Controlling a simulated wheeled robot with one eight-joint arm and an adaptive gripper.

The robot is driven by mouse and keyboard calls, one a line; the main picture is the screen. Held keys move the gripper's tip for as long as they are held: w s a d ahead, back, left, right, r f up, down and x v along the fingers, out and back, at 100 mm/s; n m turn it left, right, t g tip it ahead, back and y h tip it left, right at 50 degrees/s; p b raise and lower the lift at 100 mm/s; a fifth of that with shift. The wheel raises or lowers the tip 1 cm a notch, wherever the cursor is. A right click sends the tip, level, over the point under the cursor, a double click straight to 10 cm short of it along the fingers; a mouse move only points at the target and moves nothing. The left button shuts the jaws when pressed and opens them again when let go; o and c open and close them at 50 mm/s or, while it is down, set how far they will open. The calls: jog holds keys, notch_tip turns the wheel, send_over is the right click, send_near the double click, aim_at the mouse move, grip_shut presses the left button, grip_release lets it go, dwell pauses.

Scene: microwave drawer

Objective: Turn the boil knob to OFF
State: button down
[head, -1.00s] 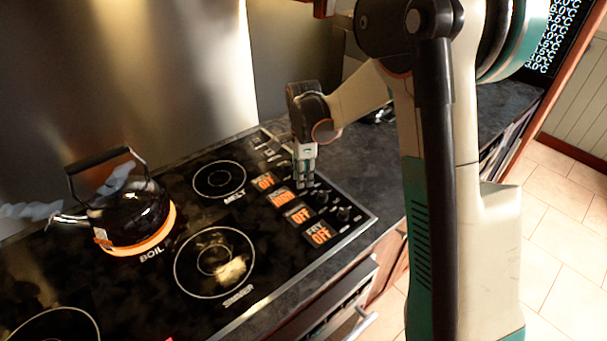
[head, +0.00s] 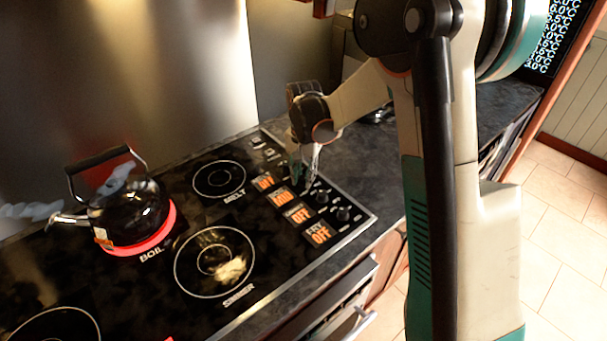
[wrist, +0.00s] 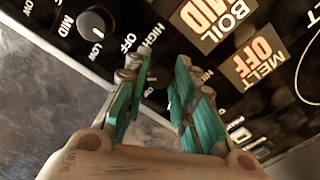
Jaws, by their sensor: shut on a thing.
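The boil knob (wrist: 154,78) is small and dark and sits between the fingers of my gripper (wrist: 158,92) in the wrist view, mostly hidden by them. My gripper (head: 309,180) is shut on it, at the row of knobs on the panel in the head view. The boil display (wrist: 218,22) reads MID in orange. It also shows in the head view (head: 281,198). A black kettle (head: 125,212) stands on the boil burner, whose ring (head: 140,245) glows red.
The melt display (wrist: 258,64) reads OFF. Two more knobs, simmer (head: 321,196) and fry (head: 343,214), stand close beside my gripper. The simmer burner (head: 214,262) has a pale smear on it.

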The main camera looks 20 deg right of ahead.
jog(key=n, duration=1.3)
jog(key=shift+n, duration=0.4)
jog(key=n, duration=1.3)
jog(key=shift+w+n, duration=0.1)
jog(key=shift+n, duration=0.2)
jog(key=c, duration=1.3)
grip_release()
jog(key=shift+c, duration=0.2)
